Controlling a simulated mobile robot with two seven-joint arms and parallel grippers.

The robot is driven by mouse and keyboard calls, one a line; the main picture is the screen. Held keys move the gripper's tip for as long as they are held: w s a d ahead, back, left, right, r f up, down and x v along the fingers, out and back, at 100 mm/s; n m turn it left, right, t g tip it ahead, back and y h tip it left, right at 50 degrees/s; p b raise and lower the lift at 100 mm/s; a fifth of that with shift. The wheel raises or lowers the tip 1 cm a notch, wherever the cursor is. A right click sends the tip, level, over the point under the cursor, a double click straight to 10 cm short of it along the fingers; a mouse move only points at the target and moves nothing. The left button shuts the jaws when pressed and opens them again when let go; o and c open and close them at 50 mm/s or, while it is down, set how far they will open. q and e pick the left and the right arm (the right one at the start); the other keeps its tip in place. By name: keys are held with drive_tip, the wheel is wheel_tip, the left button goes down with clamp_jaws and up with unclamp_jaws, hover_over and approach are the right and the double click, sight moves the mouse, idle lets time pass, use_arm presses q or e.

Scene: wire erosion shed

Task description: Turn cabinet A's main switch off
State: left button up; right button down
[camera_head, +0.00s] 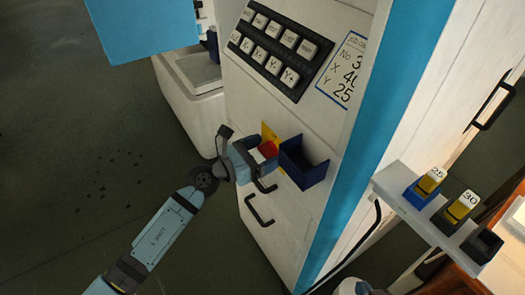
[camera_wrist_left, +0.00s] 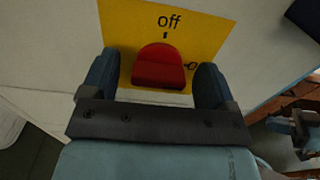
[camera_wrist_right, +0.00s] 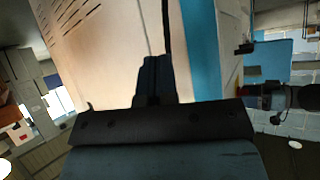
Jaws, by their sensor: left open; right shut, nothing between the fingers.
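The main switch is a red knob (camera_wrist_left: 158,68) on a yellow plate (camera_wrist_left: 119,30) marked "off" above it. In the head view the red knob (camera_head: 268,149) sits on the cabinet's (camera_head: 330,125) white front. My left gripper (camera_head: 259,158) is open at the switch, and in the left wrist view its fingers (camera_wrist_left: 157,85) stand on either side of the knob, with gaps visible. A small dark mark shows just under the word "off". My right gripper (camera_wrist_right: 151,70) is shut and empty, seen in the right wrist view close to a pale panel with a dark handle.
A dark blue open box (camera_head: 303,164) juts from the cabinet just right of the switch. Black handles (camera_head: 258,212) lie below. A shelf (camera_head: 415,215) with yellow number tags 25 and 30 stands at right. The floor at left is free.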

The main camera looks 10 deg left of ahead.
use_arm(q)
drive_tip(key=c, duration=0.9)
